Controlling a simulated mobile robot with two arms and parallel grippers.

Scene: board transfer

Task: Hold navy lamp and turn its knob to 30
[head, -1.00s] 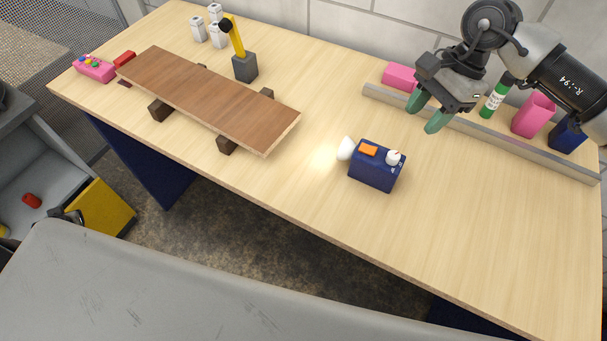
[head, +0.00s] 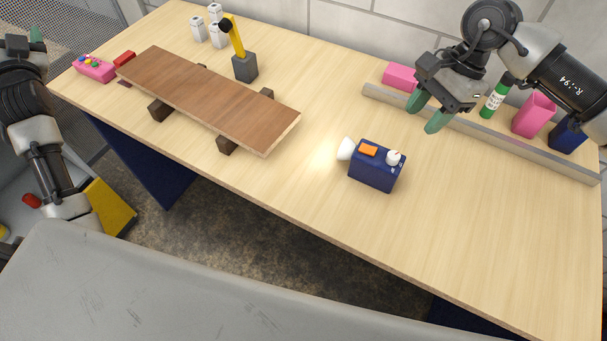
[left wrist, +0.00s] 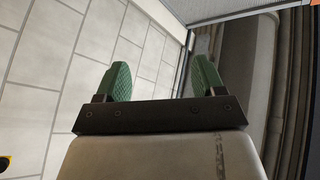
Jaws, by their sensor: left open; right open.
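The navy lamp (head: 374,172) stands on the table, right of the middle in the head view. It has an orange patch (head: 368,150) and a white knob (head: 393,157) on top, and a white lamp head (head: 346,149) on its left side with a bright spot on the table beside it. The knob's setting is too small to read. My right gripper (head: 430,113) is open and empty above the table, behind and right of the lamp, apart from it. My left gripper, at the far left edge of the head view, is open and empty in the left wrist view (left wrist: 160,82).
A brown board (head: 210,98) lies on dark blocks left of the lamp. A grey rail (head: 490,134) runs along the back, with a pink block (head: 400,76), green bottle (head: 494,100) and pink cup (head: 533,114) behind it. The table (head: 480,230) right of the lamp is clear.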

